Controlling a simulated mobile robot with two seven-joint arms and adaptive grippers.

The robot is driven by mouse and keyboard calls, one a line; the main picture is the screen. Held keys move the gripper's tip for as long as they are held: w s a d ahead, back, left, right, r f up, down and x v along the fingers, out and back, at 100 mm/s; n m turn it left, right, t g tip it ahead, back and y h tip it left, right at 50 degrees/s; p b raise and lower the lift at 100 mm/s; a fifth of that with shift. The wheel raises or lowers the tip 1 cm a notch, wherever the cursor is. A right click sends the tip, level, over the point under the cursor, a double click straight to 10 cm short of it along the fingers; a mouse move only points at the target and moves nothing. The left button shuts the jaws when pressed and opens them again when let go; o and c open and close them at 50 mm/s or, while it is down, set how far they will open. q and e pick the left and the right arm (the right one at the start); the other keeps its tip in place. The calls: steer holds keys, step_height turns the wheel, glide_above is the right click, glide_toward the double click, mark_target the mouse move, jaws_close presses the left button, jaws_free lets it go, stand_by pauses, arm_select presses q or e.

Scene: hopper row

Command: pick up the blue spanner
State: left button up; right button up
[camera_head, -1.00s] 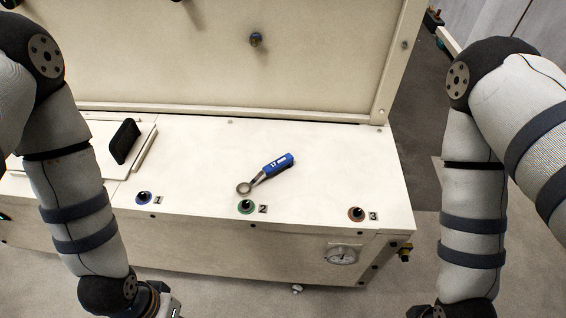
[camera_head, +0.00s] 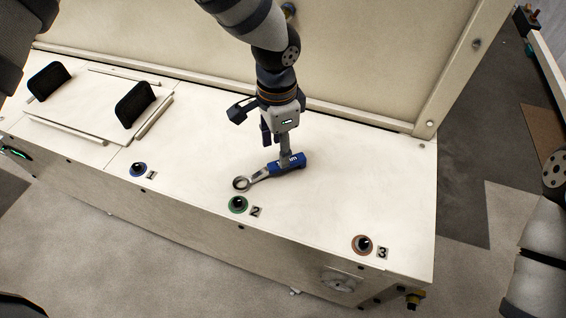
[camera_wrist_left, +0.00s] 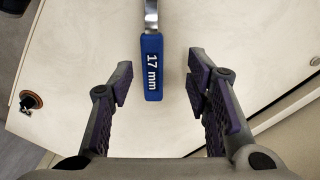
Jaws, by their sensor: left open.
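The blue spanner (camera_head: 293,162) lies flat on the cream cabinet top behind knob 2, its metal ring end (camera_head: 240,184) towards the left. In the left wrist view its blue handle (camera_wrist_left: 152,75), marked 17 mm, points down between the fingers, and the ring end is cut off at the top. My left gripper (camera_head: 276,147) is above the handle, fingers pointing down. It is open, with a finger on each side of the handle in the left wrist view (camera_wrist_left: 160,85) and a gap on both sides. My right gripper is out of view.
Knobs 1 (camera_head: 138,169), 2 (camera_head: 238,204) and 3 (camera_head: 362,244) line the front edge of the top. A panel with two black handles (camera_head: 134,104) is at the left. An upright cream panel (camera_head: 380,60) stands behind. The right part of the top is clear.

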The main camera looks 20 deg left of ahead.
mark_target(270, 171)
arm_select(q)
steer(key=f, duration=0.5)
steer(key=shift+s+d, duration=0.25)
steer(key=shift+d, duration=0.15)
jaws_close()
steer(key=shift+r, duration=0.1)
